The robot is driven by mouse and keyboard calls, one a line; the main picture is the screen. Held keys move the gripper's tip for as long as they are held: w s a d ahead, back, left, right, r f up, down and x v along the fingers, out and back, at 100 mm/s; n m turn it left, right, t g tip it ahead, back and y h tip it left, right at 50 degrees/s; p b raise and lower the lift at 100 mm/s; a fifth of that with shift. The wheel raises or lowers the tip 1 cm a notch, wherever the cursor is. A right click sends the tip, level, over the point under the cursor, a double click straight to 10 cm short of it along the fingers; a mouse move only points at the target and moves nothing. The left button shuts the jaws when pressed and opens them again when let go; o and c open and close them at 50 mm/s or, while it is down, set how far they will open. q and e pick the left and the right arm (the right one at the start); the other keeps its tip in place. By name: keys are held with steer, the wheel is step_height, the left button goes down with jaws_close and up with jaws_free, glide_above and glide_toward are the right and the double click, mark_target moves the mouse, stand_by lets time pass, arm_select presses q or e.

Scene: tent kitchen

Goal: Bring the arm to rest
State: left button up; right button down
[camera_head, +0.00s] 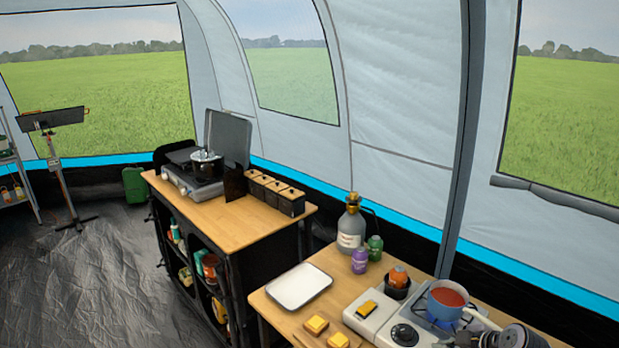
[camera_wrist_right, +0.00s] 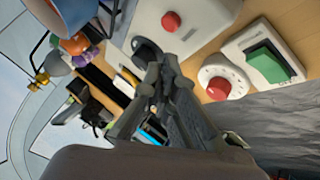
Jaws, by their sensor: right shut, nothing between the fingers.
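My right gripper (camera_head: 452,340) shows at the bottom right edge of the head view, in front of the stove. In the right wrist view its dark fingers (camera_wrist_right: 155,82) are together with nothing between them. The fingertips appear close to the stove's dark knob (camera_wrist_right: 147,50); whether they touch it I cannot tell. Most of the right arm lies outside the head view. My left gripper does not show.
A white stove (camera_head: 377,325) with a blue pot of red liquid (camera_head: 447,300) stands by the right gripper. A white tray (camera_head: 300,287), yellow sponges (camera_head: 316,325) and bottles (camera_head: 359,260) share the counter. A green switch (camera_wrist_right: 268,62) shows in the wrist view.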

steer(key=s+a+f+m+g+h, duration=0.1)
steer(key=s+a+m, duration=0.3)
steer(key=s, duration=0.6)
steer(key=s+a+f+m+g+h, duration=0.1)
steer(key=s+a+m+g, duration=0.15)
steer(key=s+a, duration=0.6)
steer(key=s+a+f+m+g+h, duration=0.1)
steer(key=s+a+m, duration=0.25)
steer(key=s, duration=0.95)
step_height(320, 180, down, 29)
steer(key=s+b, duration=0.2)
steer(key=b, duration=0.1)
arm_select(q)
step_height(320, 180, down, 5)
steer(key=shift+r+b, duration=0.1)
steer(key=shift+b, duration=0.8)
arm_select(e)
steer(key=s+d+f+g, duration=0.2)
steer(key=s+d+f, duration=0.1)
steer(key=s+f, duration=1.2)
steer(key=shift+s+d+f, duration=0.15)
steer(key=shift+s+f, duration=0.25)
steer(key=shift+f, duration=0.5)
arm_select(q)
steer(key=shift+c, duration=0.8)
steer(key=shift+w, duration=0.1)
arm_select(e)
steer(key=shift+s, duration=0.15)
